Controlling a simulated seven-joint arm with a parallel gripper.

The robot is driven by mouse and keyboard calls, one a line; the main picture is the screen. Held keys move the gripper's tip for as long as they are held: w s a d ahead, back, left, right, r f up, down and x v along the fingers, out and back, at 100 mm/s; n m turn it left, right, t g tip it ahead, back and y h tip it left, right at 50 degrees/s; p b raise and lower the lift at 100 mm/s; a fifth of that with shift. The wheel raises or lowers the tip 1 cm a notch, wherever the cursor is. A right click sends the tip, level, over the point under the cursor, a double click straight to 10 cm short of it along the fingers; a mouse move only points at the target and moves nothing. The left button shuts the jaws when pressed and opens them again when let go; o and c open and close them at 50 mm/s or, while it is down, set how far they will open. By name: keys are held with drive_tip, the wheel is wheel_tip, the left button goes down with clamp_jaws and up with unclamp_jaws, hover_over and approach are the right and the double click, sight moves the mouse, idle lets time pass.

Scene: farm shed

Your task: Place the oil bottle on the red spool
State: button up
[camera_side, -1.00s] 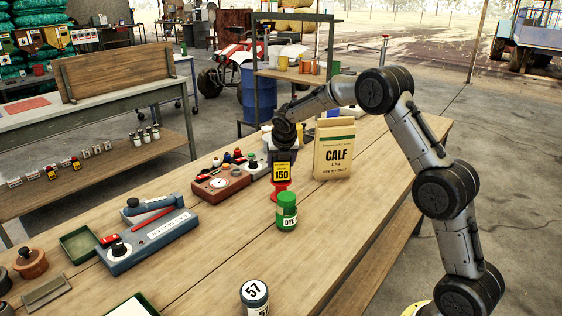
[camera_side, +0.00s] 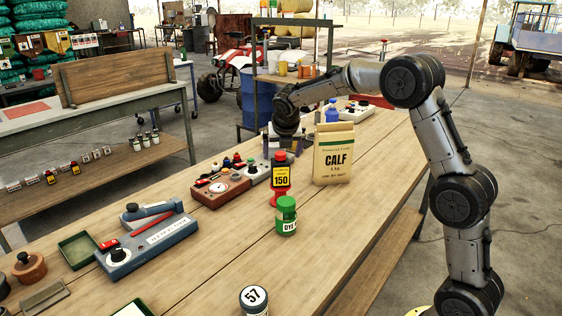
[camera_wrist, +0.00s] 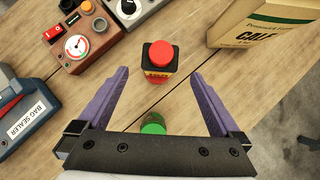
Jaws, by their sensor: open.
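The oil bottle (camera_side: 281,175) is dark with a red cap and a yellow label reading 150. It stands upright on the red spool (camera_side: 279,197), whose lower part shows beneath it in the side view. My gripper (camera_side: 283,143) is open and empty, above and behind the bottle in the side view. Its two purple fingers (camera_wrist: 160,76) are spread wide in the wrist view, apart from the bottle.
A green DYE bottle (camera_side: 287,217) stands just in front of the spool. The CALF bag (camera_side: 334,155) stands to the right. A red-brown gauge box (camera_side: 220,189) is to the left, with a blue bag sealer (camera_side: 147,245) farther left. A 57 jar (camera_side: 254,299) is at the front.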

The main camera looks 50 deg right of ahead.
drive_tip(key=s+a+r+m+y, duration=0.1)
drive_tip(key=s+a+r+m, duration=0.3)
drive_tip(key=s, duration=0.3)
drive_tip(key=s+a+r+m, duration=0.2)
drive_tip(key=s+a+m, duration=0.1)
drive_tip(key=s+m, duration=0.25)
drive_tip(key=s+a+r+m+y, duration=0.1)
drive_tip(key=s+a+r+m, duration=0.25)
drive_tip(key=s, duration=0.35)
drive_tip(key=s+a+f+m+y, duration=0.1)
drive_tip(key=s+a+f+m, duration=0.2)
drive_tip(key=s+m, duration=0.4)
drive_tip(key=s+a+f+m+t+y, duration=0.1)
drive_tip(key=s+a+f+m, duration=0.2)
drive_tip(key=s+m, duration=0.4)
drive_tip(key=s, duration=0.3)
drive_tip(key=shift+s+a+f+y, duration=0.15)
drive_tip(key=shift+s+y, duration=0.05)
drive_tip(key=shift+y, duration=0.1)
